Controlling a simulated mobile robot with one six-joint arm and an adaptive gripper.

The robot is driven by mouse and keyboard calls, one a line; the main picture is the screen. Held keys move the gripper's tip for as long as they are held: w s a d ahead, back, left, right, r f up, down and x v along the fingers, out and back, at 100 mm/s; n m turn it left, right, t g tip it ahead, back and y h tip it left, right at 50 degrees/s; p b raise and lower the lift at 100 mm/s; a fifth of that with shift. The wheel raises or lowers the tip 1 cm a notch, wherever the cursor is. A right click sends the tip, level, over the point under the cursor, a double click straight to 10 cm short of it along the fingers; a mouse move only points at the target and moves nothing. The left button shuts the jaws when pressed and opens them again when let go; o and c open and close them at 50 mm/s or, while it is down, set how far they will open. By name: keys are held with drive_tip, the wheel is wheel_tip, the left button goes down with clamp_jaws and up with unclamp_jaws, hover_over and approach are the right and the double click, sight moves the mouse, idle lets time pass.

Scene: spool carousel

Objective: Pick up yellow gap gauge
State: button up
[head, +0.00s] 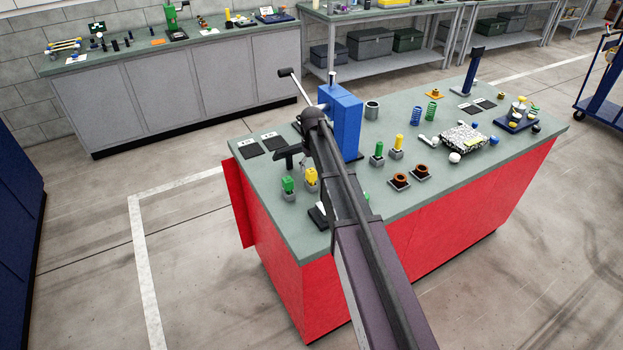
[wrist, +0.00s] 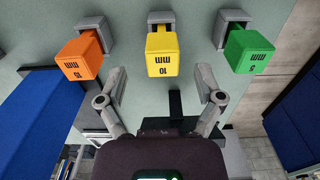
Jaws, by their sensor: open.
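The yellow gap gauge (wrist: 163,54), marked "10 mm", stands in a grey holder (wrist: 160,16) in the middle of the wrist view. In the head view the yellow gauge (head: 311,176) is on the red workbench, just right of a green one. My gripper (wrist: 162,80) is open, its two fingers apart on the left and right below the yellow gauge in the wrist picture. Nothing is between the fingertips. In the head view my gripper (head: 289,160) is above the bench, behind the gauges, and its fingers are hard to make out.
An orange gauge (wrist: 78,57) and a green gauge (wrist: 245,51) flank the yellow one in their own holders. A blue press (head: 343,115) stands close to my wrist. Green and yellow cylinders (head: 397,146) and brown rings (head: 399,181) sit farther right. Black pads (head: 250,149) lie at the left.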

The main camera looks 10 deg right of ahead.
sight(311, 180)
drive_tip(key=shift+f, duration=0.15)
drive_tip(key=shift+w+a+f+b, duration=0.1)
drive_tip(key=shift+a+f+b, duration=0.05)
drive_tip(key=shift+f+b, duration=2.4)
drive_tip(key=shift+r, duration=0.1)
drive_tip(key=c, duration=1.1)
